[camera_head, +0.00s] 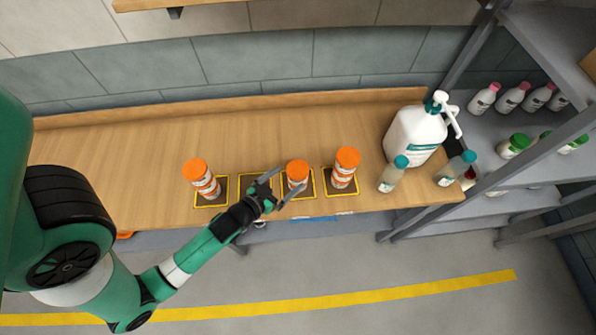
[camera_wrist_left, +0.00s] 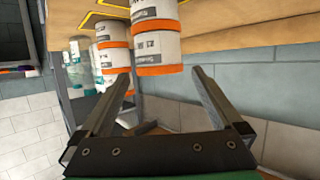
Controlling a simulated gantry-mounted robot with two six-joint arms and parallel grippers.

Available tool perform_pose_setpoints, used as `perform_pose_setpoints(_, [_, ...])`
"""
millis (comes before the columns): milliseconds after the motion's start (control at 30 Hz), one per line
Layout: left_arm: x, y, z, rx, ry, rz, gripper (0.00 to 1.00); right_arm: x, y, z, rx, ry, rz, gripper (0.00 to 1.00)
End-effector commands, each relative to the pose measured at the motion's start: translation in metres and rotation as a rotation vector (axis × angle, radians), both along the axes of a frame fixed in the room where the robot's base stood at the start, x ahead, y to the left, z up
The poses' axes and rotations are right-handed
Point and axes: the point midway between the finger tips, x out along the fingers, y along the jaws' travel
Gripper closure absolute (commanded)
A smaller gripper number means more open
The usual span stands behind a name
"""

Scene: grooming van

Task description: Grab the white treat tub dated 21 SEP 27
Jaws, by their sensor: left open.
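My right gripper is not in view.
The tubs stand on dark yellow-edged mats (camera_head: 340,195); another mat (camera_head: 247,181) lies beside the middle tub. A white pump jug (camera_head: 414,137) and teal-capped bottles (camera_head: 391,178) stand to the right, near a metal rack with more bottles. The counter behind the tubs is clear.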

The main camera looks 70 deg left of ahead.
Motion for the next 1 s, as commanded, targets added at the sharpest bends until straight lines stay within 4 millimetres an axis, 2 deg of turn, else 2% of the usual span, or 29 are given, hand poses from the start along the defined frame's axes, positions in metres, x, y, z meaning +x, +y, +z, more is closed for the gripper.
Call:
perform_pose_setpoints(267, [0.013, 0.007, -0.006, 0.000, 0.000, 0.000, 0.00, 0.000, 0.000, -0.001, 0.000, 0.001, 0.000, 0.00])
perform_pose_setpoints(500, [0.045, 0.025, -0.020, 0.000, -0.001, 0.000, 0.00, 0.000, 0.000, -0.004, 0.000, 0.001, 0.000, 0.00])
perform_pose_setpoints(767, [0.050, 0.028, -0.022, -0.001, 0.001, -0.001, 0.00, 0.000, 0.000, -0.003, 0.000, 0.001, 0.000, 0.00])
perform_pose_setpoints(833, [0.050, 0.028, -0.022, -0.001, 0.001, -0.001, 0.07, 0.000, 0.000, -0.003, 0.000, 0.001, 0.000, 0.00])
perform_pose_setpoints(1000, [0.050, 0.028, -0.022, -0.001, 0.001, -0.001, 0.38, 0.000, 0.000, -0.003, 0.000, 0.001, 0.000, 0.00])
